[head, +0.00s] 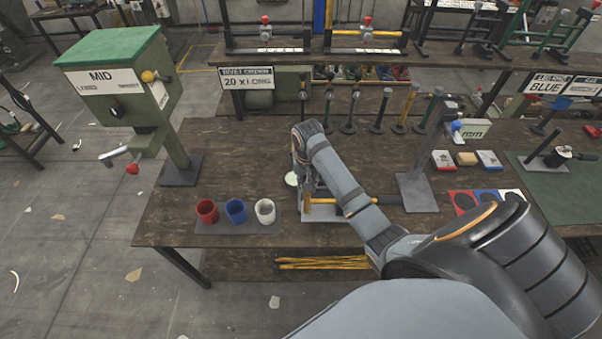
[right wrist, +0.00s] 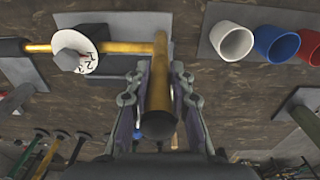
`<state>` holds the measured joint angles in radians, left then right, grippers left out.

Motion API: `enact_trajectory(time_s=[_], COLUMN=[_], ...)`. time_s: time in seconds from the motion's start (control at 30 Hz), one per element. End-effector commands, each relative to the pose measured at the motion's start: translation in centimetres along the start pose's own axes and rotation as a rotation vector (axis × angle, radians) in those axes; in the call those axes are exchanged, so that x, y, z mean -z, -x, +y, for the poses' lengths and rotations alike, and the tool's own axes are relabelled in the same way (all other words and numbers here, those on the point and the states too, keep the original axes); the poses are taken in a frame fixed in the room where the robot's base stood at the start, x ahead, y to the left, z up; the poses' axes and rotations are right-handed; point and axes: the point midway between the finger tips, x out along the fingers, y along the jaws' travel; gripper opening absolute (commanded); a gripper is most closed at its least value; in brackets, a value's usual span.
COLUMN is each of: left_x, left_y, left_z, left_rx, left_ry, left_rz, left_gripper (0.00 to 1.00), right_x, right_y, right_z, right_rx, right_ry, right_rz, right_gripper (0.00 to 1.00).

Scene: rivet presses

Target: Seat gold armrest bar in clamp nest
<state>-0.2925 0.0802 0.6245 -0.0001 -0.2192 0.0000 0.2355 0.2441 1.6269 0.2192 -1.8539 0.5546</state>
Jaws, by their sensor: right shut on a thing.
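My right gripper (right wrist: 159,68) is shut on a gold bar (right wrist: 160,95), which runs lengthwise between its fingers in the right wrist view. The bar's far end meets or overlaps a second gold rod (right wrist: 115,47) lying crosswise, with a white marked dial (right wrist: 78,52) on it; I cannot tell whether they touch. Below is a dark block on a grey plate, likely the clamp nest; its plate (head: 330,215) shows in the head view beside the gold rod (head: 322,208). My right forearm hides the gripper and much of the fixture there. My left gripper is not in view.
Red (head: 207,210), blue (head: 236,211) and white (head: 265,210) cups stand on a grey mat left of the fixture. A green press (head: 120,75) stands at the left, a grey post (head: 415,185) at the right. Several upright rods stand behind on the wooden bench (head: 180,225).

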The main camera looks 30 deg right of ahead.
Motion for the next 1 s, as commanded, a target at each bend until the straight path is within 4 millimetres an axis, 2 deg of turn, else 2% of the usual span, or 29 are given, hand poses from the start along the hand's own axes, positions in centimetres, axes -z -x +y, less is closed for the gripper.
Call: enact_trajectory(time_s=[0.2, 0.43, 0.7, 1.0], left_x=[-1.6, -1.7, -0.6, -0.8], left_y=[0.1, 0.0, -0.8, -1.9], left_z=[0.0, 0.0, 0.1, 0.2], left_rx=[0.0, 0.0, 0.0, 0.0], left_ry=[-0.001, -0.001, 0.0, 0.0], left_rz=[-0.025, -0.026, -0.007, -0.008], left_gripper=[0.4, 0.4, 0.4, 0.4], right_x=[0.0, 0.3, 2.4, 5.0], right_y=[0.1, -0.2, -1.3, -2.1], right_z=[0.0, 0.0, 0.0, -0.1], right_rx=[-0.001, -0.001, -0.001, 0.0], right_ry=[0.0, -0.002, -0.002, -0.002], right_rz=[0.001, 0.001, 0.002, 0.002], right_gripper=[0.0, 0.0, 0.0, 0.0])
